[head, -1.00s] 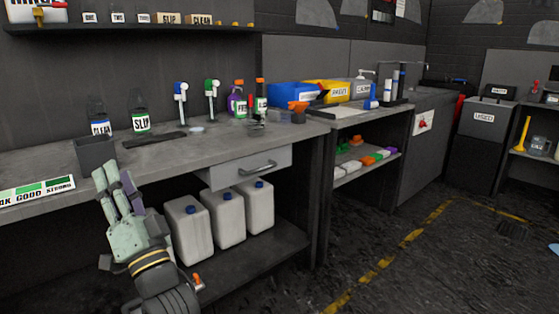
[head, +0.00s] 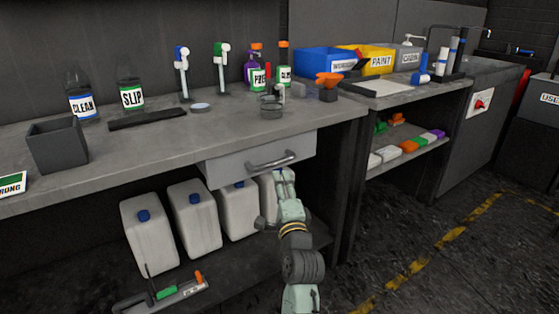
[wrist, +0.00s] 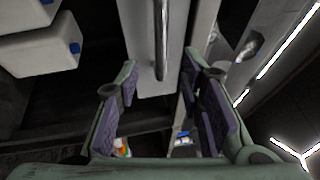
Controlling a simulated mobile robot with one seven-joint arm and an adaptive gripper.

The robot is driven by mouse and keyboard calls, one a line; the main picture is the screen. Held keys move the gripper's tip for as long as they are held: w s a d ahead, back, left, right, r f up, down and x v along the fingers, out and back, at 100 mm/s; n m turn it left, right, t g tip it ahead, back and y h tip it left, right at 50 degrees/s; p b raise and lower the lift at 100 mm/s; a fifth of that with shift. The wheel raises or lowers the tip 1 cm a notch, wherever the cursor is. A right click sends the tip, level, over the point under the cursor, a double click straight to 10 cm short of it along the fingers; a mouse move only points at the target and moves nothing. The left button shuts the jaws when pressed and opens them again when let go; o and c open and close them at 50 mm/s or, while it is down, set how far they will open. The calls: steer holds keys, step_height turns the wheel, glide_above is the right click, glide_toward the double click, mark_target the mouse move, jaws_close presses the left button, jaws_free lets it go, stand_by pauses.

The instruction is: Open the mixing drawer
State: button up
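The mixing drawer (head: 235,168) is a grey front under the bench top, with a curved metal bar handle (head: 273,162). I see no clear gap showing it pulled out. My gripper (head: 284,174) is just below the right part of the handle in the head view. In the wrist view my gripper (wrist: 160,70) is open, with purple pads on both fingers and nothing between the pads. The handle (wrist: 161,40) runs upright in that picture, ahead of and between the fingertips. The drawer front (wrist: 145,75) is behind it. I cannot tell whether the fingers touch the handle.
White jugs (head: 195,215) with blue caps stand on the lower shelf, close to my gripper. A tool with green and orange parts (head: 165,292) lies at the shelf front. Bottles, a dark bin (head: 57,147) and a small jar (head: 271,106) stand on the bench. The floor at right is clear.

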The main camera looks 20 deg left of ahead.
mark_target(274, 164)
steer(key=b+x, duration=0.1)
steer(key=x, duration=0.8)
steer(key=shift+w+a+r, duration=0.15)
steer(key=shift+a, duration=0.1)
jaws_close()
stand_by(0.4)
